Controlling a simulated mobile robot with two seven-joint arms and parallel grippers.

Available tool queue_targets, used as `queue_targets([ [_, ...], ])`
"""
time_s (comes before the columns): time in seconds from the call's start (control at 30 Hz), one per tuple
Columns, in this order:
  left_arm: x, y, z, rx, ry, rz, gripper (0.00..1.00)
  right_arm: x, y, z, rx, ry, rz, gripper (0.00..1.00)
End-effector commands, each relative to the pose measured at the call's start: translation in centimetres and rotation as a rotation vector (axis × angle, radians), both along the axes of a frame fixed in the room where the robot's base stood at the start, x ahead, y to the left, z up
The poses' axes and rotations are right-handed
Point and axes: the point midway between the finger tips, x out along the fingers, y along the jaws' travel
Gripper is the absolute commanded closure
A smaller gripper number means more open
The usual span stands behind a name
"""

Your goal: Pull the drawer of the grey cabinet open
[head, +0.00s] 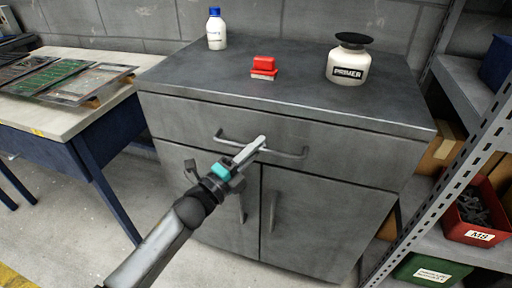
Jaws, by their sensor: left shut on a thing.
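The grey cabinet (350,210) stands ahead with one wide drawer (350,156) above two doors. The drawer front looks flush with the cabinet. It carries a long horizontal bar handle (290,153). My left gripper (256,146) reaches in from the lower left, and its fingers are shut on the handle near its middle. The fingers hide that part of the bar. My right gripper is out of the picture.
A white bottle (216,32), a red brush-like block (264,67) and a primer pot (349,62) stand on the cabinet top. A workbench (110,106) is at left. A metal shelf (445,160) with bins stands close at right.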

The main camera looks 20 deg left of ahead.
Motion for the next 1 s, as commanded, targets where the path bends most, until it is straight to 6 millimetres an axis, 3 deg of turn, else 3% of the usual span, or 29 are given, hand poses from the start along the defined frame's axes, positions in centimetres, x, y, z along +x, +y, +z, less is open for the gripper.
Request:
queue_targets([
  [1.0,-0.03,-0.01,-0.04,0.0,0.001,0.0,1.0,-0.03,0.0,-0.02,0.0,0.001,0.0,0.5],
])
